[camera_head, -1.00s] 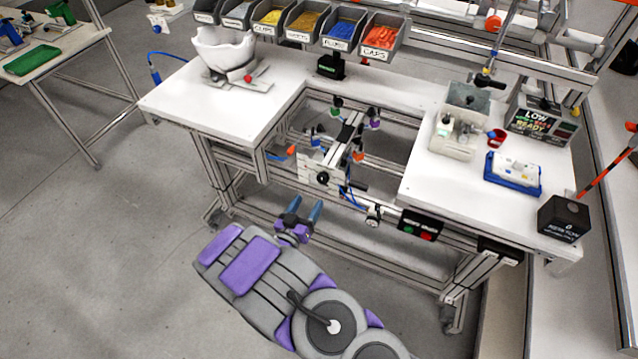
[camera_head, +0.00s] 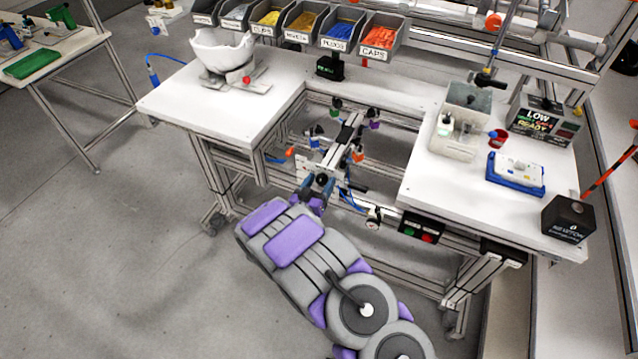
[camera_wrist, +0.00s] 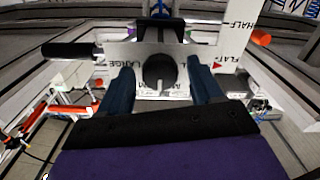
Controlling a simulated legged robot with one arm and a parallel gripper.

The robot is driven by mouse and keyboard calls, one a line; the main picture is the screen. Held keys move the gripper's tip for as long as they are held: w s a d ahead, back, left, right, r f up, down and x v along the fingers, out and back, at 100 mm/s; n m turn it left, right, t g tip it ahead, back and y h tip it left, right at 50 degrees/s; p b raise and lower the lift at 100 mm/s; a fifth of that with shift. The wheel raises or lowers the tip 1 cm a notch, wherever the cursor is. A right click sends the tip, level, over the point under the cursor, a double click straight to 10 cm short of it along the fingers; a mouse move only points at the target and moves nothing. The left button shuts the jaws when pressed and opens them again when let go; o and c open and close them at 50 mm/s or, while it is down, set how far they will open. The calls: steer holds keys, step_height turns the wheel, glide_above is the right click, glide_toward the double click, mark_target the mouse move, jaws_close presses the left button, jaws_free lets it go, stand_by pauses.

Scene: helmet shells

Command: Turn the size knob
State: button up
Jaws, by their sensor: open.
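The size knob (camera_wrist: 159,72) is a round black knob on a pale plate (camera_wrist: 118,50) lettered "LARGE" in the wrist view. My gripper (camera_wrist: 162,82) is open, with one blue finger on each side of the knob. I cannot tell whether the fingertips touch it. In the head view my gripper (camera_head: 318,184) is at the front of the fixture (camera_head: 348,135) between the two table parts, and it hides most of the knob there.
A black handle (camera_wrist: 66,50) sticks out left of the plate. A white upright plate marked "HALF" and "FLAT" (camera_wrist: 238,50) stands close on the right. A round gauge (camera_head: 373,218) and a box with green and red buttons (camera_head: 421,228) are right of my gripper.

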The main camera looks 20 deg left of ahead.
steer(key=shift+a, duration=0.1)
steer(key=c, duration=1.1)
steer(key=shift+o, duration=0.2)
steer(key=m+p, duration=0.2)
steer(key=m, duration=0.1)
steer(key=shift+r+p, duration=0.15)
steer(key=shift+p, duration=0.25)
steer(key=m+p, duration=0.4)
steer(key=m, duration=0.2)
steer(key=shift+p, duration=0.4)
steer(key=m+p, duration=0.5)
steer(key=shift+d, duration=0.2)
steer(key=m+p, duration=0.2)
steer(key=p, duration=0.1)
steer(key=shift+f+m+p, duration=0.25)
steer(key=shift+m+p, duration=0.45)
steer(key=shift+p, duration=0.3)
steer(key=shift+s+f, duration=0.1)
steer(key=shift+f, duration=0.05)
